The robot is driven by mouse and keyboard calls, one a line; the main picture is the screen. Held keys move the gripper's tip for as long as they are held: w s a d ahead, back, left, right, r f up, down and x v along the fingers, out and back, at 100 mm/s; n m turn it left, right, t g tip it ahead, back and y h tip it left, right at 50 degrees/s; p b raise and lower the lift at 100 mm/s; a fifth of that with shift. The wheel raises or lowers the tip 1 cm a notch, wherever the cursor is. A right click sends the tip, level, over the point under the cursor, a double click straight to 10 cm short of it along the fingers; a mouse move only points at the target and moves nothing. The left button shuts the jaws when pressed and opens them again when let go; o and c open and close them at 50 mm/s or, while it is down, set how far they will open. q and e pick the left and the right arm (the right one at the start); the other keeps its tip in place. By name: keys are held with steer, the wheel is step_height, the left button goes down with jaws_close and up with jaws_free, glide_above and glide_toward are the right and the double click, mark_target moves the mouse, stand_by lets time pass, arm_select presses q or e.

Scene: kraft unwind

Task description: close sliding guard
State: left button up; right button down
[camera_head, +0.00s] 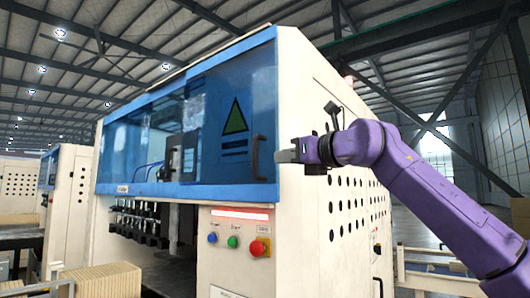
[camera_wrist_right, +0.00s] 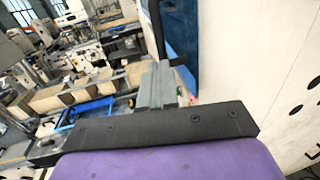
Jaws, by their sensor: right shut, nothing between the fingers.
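The sliding guard (camera_head: 215,115) is a blue-framed, see-through panel across the upper front of the cream machine. My left gripper is not in view.
Below the guard, the machine's panel has a blue button (camera_head: 212,238), a green button (camera_head: 233,241) and a red stop button (camera_head: 258,248). Stacked cardboard (camera_head: 102,281) stands at lower left. The cream side wall (camera_head: 325,205) is close to my right arm.

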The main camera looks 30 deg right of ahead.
mark_target(256, 161)
steer(key=w+p, duration=0.1)
steer(key=w, duration=0.2)
steer(key=w+a+p, duration=0.1)
steer(key=w+p, duration=0.1)
steer(key=w, duration=0.2)
steer(key=shift+w+a, duration=0.1)
steer(key=shift+a, duration=0.1)
